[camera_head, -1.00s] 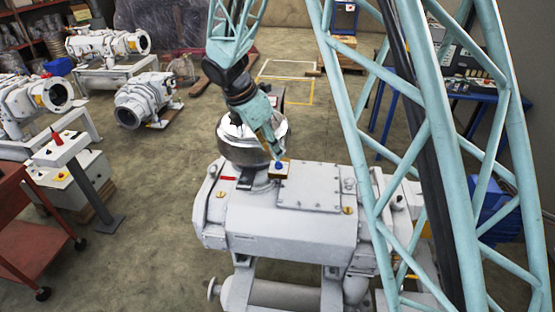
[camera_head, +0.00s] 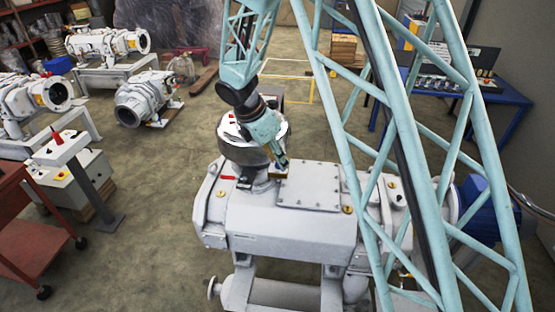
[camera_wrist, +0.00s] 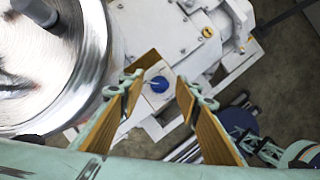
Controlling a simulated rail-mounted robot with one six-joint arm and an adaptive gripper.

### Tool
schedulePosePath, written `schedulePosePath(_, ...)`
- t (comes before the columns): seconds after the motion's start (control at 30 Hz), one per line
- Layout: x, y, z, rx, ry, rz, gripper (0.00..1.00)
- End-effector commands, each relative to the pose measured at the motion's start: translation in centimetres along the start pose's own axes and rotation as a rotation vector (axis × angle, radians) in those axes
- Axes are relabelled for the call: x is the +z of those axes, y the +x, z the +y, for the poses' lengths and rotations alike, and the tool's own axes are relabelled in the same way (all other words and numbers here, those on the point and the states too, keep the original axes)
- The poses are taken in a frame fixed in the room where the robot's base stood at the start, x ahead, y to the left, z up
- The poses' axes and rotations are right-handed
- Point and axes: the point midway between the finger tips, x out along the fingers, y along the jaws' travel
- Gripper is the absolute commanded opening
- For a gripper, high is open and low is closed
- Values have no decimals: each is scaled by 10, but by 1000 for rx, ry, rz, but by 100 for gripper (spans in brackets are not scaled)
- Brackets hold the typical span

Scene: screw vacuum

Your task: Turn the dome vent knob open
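The dome vent knob is a small blue knob (camera_wrist: 158,84) on a pale square plate beside the shiny metal dome (camera_wrist: 45,60). In the head view the dome (camera_head: 232,140) stands on the left part of the grey pump (camera_head: 290,225), and my gripper hides most of the knob. My gripper (camera_head: 283,161) points down just right of the dome, over the knob's place. In the wrist view my gripper (camera_wrist: 157,90) is open, with the knob showing in the gap between its two fingers. I cannot tell how far the fingertips are above it.
A raised cover plate (camera_head: 309,186) lies right of the knob on the pump's top. The dome stands close on the gripper's left. A red cart (camera_head: 30,230) and a control post (camera_head: 75,165) stand at left. A blue table (camera_head: 480,95) stands at back right.

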Motion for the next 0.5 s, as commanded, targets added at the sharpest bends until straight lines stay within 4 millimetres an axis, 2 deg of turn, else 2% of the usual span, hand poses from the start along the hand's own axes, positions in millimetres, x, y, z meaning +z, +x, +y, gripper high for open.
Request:
schedulePosePath(0.03,0,0,0,0,0,0,31)
schedulePosePath(0.3,0,0,0,0,0,0,6)
schedulePosePath(0.5,0,0,0,-2,5,0,6)
